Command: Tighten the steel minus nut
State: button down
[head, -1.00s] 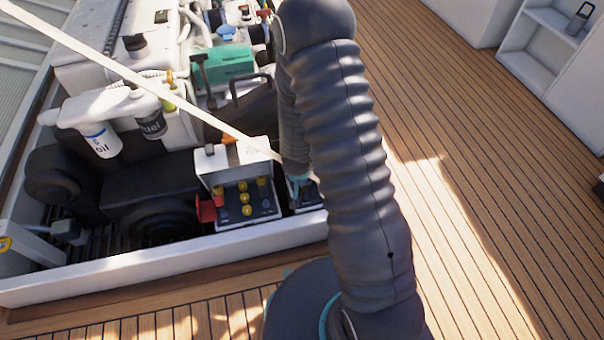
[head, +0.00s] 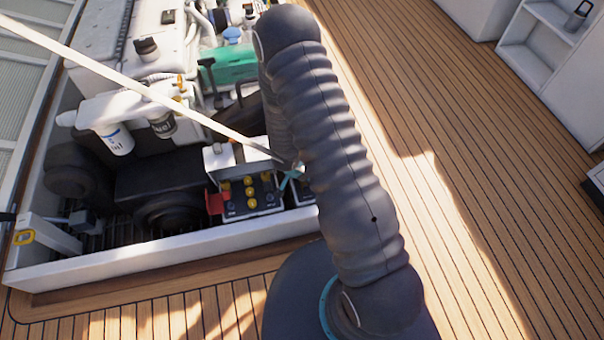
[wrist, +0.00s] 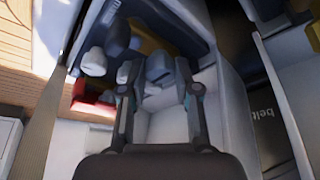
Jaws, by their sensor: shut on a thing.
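My gripper (wrist: 157,78) has its two fingers on either side of a grey, rounded piece, which looks like the steel minus nut (wrist: 159,68). The jaws are shut on it. In the head view my gripper (head: 290,178) shows as a small teal and grey shape beside the battery box, partly behind my arm. The nut cannot be made out there. The battery (head: 250,209) has several yellow caps, a raised white cover (head: 226,160) and a red part (head: 215,203) at its left side.
A pale strut (head: 130,82) slants across the hatch down to near my gripper. The white hatch rim (head: 160,257) runs along the front. Engine parts and a teal block (head: 230,65) stand behind. Other grey caps (wrist: 93,62) sit near the nut. The wooden deck (head: 480,180) at right is clear.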

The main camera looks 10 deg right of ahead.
jog(key=c, duration=0.8)
grip_release()
jog(key=shift+r, duration=0.1)
jog(key=v, duration=1.1)
jog(key=shift+s+a+r, duration=0.15)
jog(key=shift+s+r, duration=0.05)
jog(key=shift+r, duration=0.15)
